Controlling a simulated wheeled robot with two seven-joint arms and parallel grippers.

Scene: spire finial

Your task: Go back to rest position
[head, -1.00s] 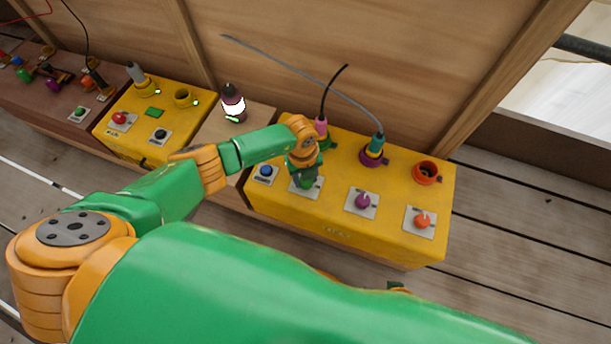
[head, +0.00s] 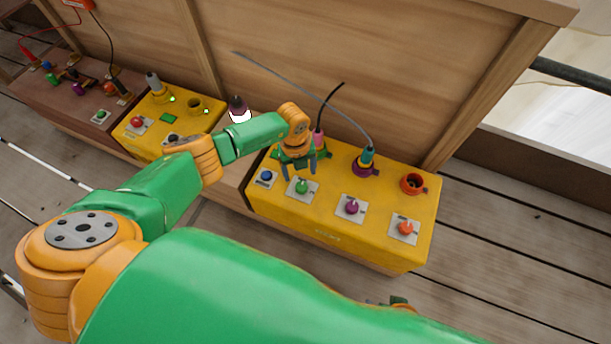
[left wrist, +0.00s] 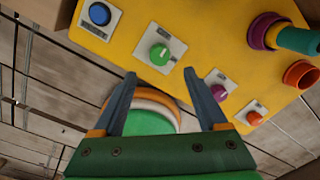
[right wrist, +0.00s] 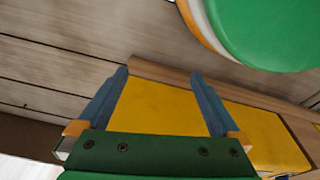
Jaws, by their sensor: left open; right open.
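My left gripper (head: 299,170) is open and empty over the yellow box (head: 330,217), just above and behind the green knob (head: 302,186). In the left wrist view its two blue-grey fingers (left wrist: 160,76) are spread, with the green knob (left wrist: 160,54) beyond the tips and apart from them. My right gripper (right wrist: 160,76) is open in the right wrist view, with nothing between its fingers but a distant yellow surface (right wrist: 158,108). In the head view the right gripper cannot be made out behind my own arm.
The yellow box also carries a blue button (head: 266,177), a purple knob (head: 350,207), an orange knob (head: 405,228) and an empty orange socket (head: 414,183). Cables rise from a pink plug (head: 319,139) and a teal plug (head: 368,155). A wooden wall (head: 330,70) stands behind. Floor in front is clear.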

